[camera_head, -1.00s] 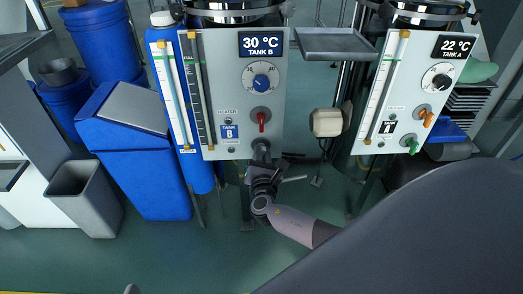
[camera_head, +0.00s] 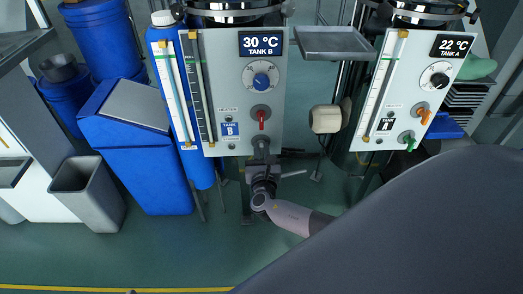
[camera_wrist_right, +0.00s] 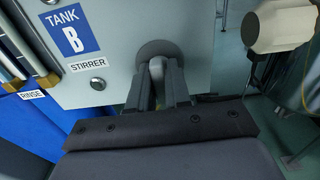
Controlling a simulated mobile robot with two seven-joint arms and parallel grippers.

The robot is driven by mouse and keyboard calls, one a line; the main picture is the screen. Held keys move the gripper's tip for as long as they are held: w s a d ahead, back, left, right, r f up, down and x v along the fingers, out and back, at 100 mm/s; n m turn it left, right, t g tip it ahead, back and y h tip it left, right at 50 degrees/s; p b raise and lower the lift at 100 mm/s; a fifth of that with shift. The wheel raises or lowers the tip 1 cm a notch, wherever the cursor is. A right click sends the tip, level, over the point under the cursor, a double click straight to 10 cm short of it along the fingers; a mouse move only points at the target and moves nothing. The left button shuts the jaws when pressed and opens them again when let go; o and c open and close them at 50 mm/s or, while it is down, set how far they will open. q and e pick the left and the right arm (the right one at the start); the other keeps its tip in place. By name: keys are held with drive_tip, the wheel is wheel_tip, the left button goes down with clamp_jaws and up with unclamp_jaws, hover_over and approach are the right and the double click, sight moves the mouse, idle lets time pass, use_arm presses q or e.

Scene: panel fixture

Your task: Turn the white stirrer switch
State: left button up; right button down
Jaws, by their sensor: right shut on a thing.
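The white stirrer switch (camera_wrist_right: 157,68) is on the Tank B panel (camera_head: 222,85), on a round grey base in the right wrist view. The STIRRER label (camera_wrist_right: 89,64) is to its left. My right gripper (camera_wrist_right: 159,84) is shut on the white switch, with a finger on each side of it. My left gripper is not in view.
The Tank A panel (camera_head: 400,110) with orange and green switches stands to the right. A cream-coloured round object (camera_head: 325,119) is between the panels. A grey tray (camera_head: 333,42) is above it. A blue bin (camera_head: 135,140) and an open grey bin (camera_head: 88,195) stand left.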

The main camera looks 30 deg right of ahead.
sight(262, 153)
drive_tip(key=shift+r, duration=0.1)
drive_tip(key=c, duration=1.2)
unclamp_jaws()
drive_tip(key=shift+o, duration=0.2)
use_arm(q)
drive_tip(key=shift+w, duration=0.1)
use_arm(e)
drive_tip(key=shift+s+a, duration=0.1)
drive_tip(key=shift+s, duration=0.05)
drive_tip(key=p+v, duration=0.1)
drive_tip(key=v, duration=0.2)
drive_tip(key=shift+s+a+p, duration=0.2)
drive_tip(key=shift+s+p, duration=0.15)
drive_tip(key=shift+p+v, duration=0.3)
drive_tip(key=shift+v, duration=0.8)
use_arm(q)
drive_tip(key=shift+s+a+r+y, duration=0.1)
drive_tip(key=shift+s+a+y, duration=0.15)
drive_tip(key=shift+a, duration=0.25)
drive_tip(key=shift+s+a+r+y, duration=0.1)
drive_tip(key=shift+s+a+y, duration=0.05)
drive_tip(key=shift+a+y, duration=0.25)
use_arm(e)
drive_tip(key=shift+s+a, duration=0.15)
drive_tip(key=shift+s, duration=0.15)
